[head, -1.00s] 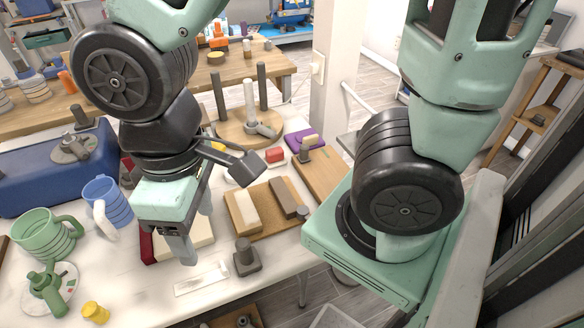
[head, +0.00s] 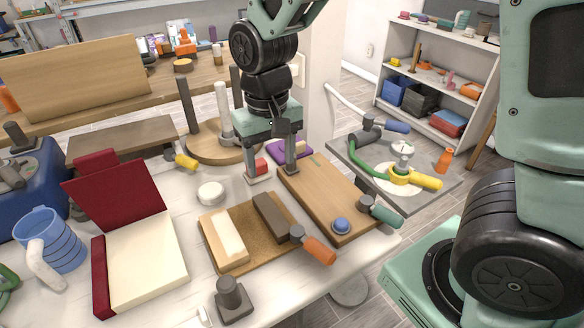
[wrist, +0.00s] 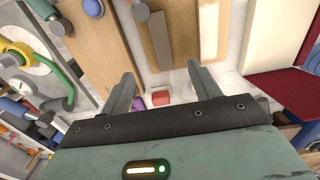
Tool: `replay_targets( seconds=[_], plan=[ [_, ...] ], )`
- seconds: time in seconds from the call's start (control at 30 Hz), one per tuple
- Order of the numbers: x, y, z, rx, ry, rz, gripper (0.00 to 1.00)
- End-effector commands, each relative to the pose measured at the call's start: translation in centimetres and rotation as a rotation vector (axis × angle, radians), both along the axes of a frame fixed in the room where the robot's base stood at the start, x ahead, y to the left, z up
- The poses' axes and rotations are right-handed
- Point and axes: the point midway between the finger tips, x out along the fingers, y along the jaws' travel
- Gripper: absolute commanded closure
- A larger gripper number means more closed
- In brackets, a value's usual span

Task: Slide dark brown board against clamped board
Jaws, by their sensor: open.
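The dark brown board (head: 271,214) lies on a cork-topped base (head: 251,250) in the head view. A pale board (head: 224,238) lies to its left, with a strip of cork between them. An orange-handled clamp (head: 316,248) sits at the near end of the dark board; what it grips is unclear. My gripper (head: 273,172) is open behind the base, pointing down, apart from both boards. In the wrist view my gripper (wrist: 161,76) has empty fingers with a red block (wrist: 160,97) beyond. The pale board also shows there (wrist: 208,30).
A wooden board (head: 325,200) with a blue knob (head: 341,225) and a teal-handled clamp (head: 380,210) lies right of the base. An open red book (head: 140,262) lies left. A white disc (head: 210,193) and a dark stand (head: 233,298) are close by.

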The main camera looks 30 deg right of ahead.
Motion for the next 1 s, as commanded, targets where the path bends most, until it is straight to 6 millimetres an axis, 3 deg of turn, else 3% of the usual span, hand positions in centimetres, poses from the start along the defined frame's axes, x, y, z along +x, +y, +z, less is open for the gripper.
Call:
replay_targets(
  seconds=[0.17, 0.8, 1.0],
  plan=[
    [0.0, 0.0, -1.6, -0.001, 0.004, -0.002, 0.38],
    [-0.1, 0.0, -13.5, -0.002, 0.006, 0.000, 0.38],
    [0.0, 0.0, -16.1, 0.000, 0.003, -0.001, 0.38]
  ],
)
